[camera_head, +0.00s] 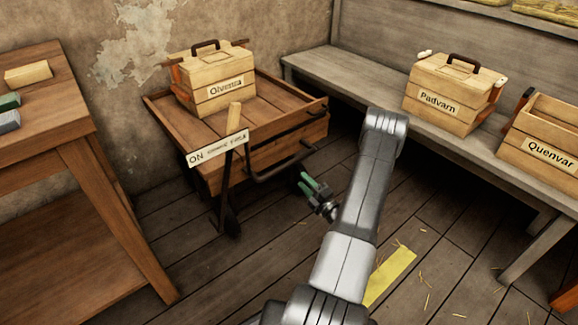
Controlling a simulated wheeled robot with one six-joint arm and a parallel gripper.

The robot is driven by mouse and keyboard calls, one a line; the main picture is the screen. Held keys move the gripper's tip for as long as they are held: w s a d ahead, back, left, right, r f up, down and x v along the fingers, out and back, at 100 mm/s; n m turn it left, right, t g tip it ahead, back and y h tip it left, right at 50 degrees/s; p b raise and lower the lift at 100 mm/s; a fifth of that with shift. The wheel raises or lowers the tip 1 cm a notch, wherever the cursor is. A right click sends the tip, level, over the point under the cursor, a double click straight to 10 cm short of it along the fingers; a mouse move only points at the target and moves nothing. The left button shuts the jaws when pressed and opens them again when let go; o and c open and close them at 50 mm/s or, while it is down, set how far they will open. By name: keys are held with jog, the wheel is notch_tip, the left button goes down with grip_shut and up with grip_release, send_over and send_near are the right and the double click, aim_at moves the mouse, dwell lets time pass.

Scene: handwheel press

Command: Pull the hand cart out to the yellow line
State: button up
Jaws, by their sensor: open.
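The wooden hand cart (262,152) stands by the back wall, between a table and a bench. It carries a wooden toolbox (218,82) with a name label, perhaps "Olvenna". A dark bar handle (283,168) sticks out of the cart's front. My gripper (305,182), with green fingers, is open just right of and below this handle, apparently apart from it. My arm comes up from the bottom and partly hides the floor. The yellow line (392,274) lies on the floor to the right of my arm, partly hidden by it.
A wooden table (60,148) with blocks is at left. A grey bench (340,82) along the right holds the "Padvarn" box (440,101) and the "Quenvar" box (545,143). Straw lies on the open plank floor.

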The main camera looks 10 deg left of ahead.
aim_at(288, 165)
jog(key=b+x, duration=0.2)
jog(key=x, duration=0.8)
grip_shut()
